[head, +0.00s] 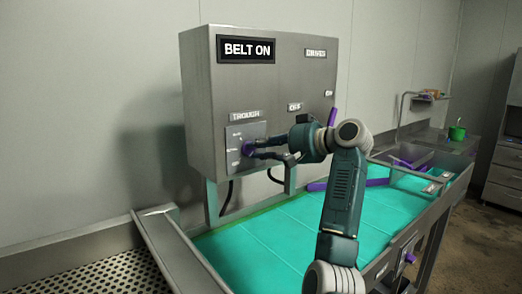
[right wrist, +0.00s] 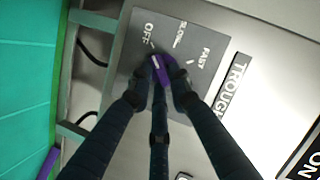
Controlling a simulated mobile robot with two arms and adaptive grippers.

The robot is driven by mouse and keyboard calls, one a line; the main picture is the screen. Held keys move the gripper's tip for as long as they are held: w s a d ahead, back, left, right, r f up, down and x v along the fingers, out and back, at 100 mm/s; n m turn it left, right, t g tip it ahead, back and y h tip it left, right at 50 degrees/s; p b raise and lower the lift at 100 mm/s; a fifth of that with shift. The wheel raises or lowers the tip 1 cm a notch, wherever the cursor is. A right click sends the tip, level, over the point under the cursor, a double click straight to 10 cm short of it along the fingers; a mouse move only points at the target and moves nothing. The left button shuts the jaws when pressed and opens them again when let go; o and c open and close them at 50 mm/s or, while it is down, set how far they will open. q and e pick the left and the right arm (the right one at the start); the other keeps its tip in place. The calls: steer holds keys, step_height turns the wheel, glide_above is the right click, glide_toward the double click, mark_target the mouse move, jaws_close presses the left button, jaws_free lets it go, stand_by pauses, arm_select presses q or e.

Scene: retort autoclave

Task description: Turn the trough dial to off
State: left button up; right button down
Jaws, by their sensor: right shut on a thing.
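The trough dial is a small purple knob (head: 248,148) on a grey plate (head: 234,134) under the TROUGH label (head: 244,117). My right gripper (head: 256,149) is shut on the knob, coming from the right. In the right wrist view, the fingertips (right wrist: 164,82) hold the purple dial (right wrist: 160,68) from both sides. My left gripper is not in view.
The grey control box (head: 290,75) shows a BELT ON sign (head: 247,49) and other labels. A purple lever (head: 332,117) is at its right edge. A perforated metal surface (head: 110,275) lies at left.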

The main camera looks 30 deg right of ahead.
steer(key=shift+a+f, duration=0.25)
steer(key=shift+f, duration=0.25)
steer(key=c, duration=1.6)
jaws_free()
steer(key=shift+c, duration=0.2)
steer(key=shift+o, duration=0.3)
steer(key=shift+r, duration=0.2)
steer(key=shift+w, duration=0.2)
steer(key=v, duration=1.2)
